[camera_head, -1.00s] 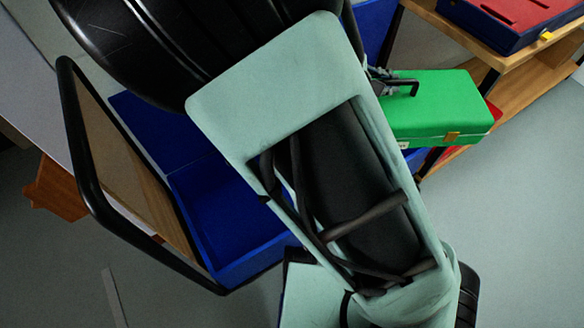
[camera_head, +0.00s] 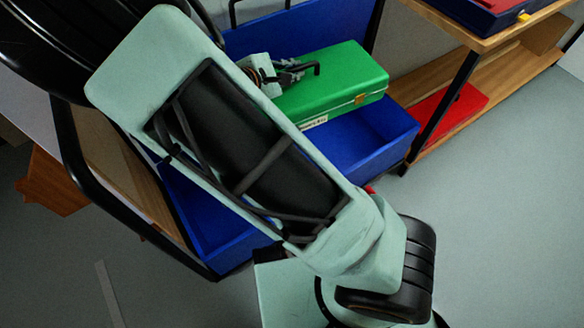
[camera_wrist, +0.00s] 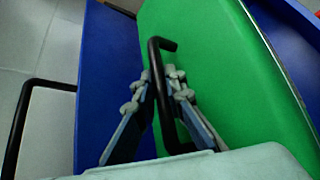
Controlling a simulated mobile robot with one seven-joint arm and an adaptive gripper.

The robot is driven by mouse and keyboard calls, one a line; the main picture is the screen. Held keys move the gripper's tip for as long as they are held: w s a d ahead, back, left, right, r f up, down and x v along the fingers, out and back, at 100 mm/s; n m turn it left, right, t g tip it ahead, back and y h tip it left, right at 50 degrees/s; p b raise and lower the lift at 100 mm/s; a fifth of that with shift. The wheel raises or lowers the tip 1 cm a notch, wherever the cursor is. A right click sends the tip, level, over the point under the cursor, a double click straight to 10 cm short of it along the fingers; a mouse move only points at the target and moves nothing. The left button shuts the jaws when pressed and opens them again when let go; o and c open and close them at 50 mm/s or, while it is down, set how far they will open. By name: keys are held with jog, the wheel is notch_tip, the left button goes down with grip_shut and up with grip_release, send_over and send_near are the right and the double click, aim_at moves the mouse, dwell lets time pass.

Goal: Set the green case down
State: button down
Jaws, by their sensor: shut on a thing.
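The green case (camera_head: 334,80) has a black handle, a gold latch and a white label on its side. In the head view it is over the blue bin (camera_head: 372,146); I cannot tell whether it touches it. My gripper (camera_head: 302,68) is shut on the case's black handle at the case's left part. In the wrist view my gripper (camera_wrist: 160,88) has its fingers on either side of the handle (camera_wrist: 163,52), with the green lid (camera_wrist: 225,70) beyond. My arm hides part of the case's left side and part of the bin.
A wooden shelf (camera_head: 470,38) stands at the right, with a blue case (camera_head: 484,14) on top and a red case (camera_head: 450,112) on its lower board. A black-framed wooden-topped piece (camera_head: 118,160) is at the left. Open grey floor (camera_head: 500,220) lies at the lower right.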

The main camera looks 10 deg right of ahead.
jog(key=shift+n+t+y, duration=0.3)
jog(key=shift+n+y, duration=0.2)
jog(key=shift+n, duration=0.1)
jog(key=f, duration=0.4)
jog(key=w+f, duration=0.1)
jog(key=f, duration=0.4)
jog(key=w+f, duration=0.1)
jog(key=f, duration=0.3)
jog(key=shift+w+d+f, duration=0.2)
jog(key=shift+f, duration=0.1)
notch_tip(320, 180, down, 24)
jog(key=s+b, duration=0.2)
jog(key=b, duration=0.3)
jog(key=shift+s+d, duration=0.25)
jog(key=c, duration=2)
grip_release()
jog(key=shift+s+f, duration=0.1)
jog(key=shift+f, duration=0.05)
jog(key=p+v, duration=0.3)
jog(key=v, duration=0.9)
jog(key=shift+s+d, duration=0.1)
jog(key=shift+d, duration=0.05)
